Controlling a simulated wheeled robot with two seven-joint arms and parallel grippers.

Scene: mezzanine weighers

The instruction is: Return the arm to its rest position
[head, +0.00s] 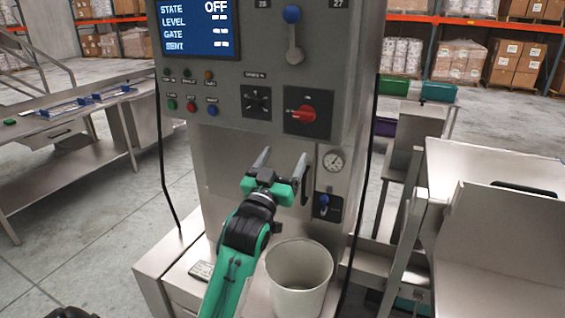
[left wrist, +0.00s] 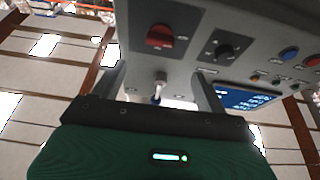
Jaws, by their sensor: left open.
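My left gripper (head: 281,160) is open, and nothing shows between its fingers. Its green and black arm comes up from the bottom of the head view. The fingers point at the front of the grey machine, below its control panel (head: 222,95). In the left wrist view the two fingers of the gripper (left wrist: 160,88) stand apart, with the panel (left wrist: 215,30) beyond them, seen upside down. Whether the fingertips touch the machine is hard to tell. My right gripper is not in view.
A pale bucket (head: 299,280) stands at the machine's foot, right of my left forearm. A steel bench (head: 80,170) stands left; steel hoppers (head: 500,215) stand right.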

